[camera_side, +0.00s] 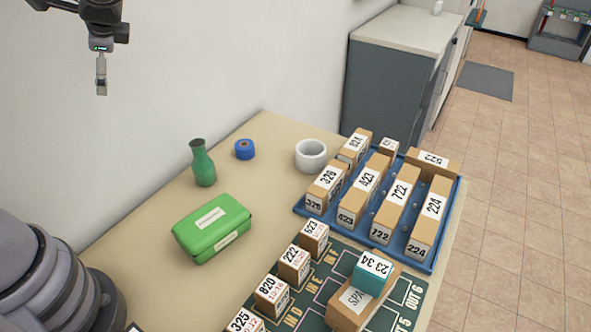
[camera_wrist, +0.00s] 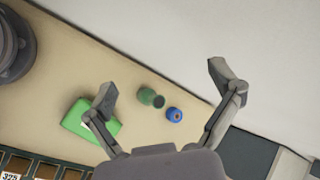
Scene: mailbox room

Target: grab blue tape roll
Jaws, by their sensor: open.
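The blue tape roll (camera_side: 244,149) lies on the tan table near the wall, to the right of a green vase (camera_side: 204,164). In the wrist view the blue tape roll (camera_wrist: 174,114) shows between the two spread fingers, just right of the green vase (camera_wrist: 151,97). My gripper (camera_side: 101,88) hangs high at the upper left in the side view, well above the table and apart from everything. In the wrist view my gripper (camera_wrist: 162,84) is open with nothing between its fingers.
A green box (camera_side: 213,230) sits in front of the vase. A white ring-shaped roll (camera_side: 311,155) stands right of the blue tape roll. A blue tray (camera_side: 301,207) of numbered boxes is at the right. Several small boxes stand on a dark green mat (camera_side: 318,287). The wall rises behind the table.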

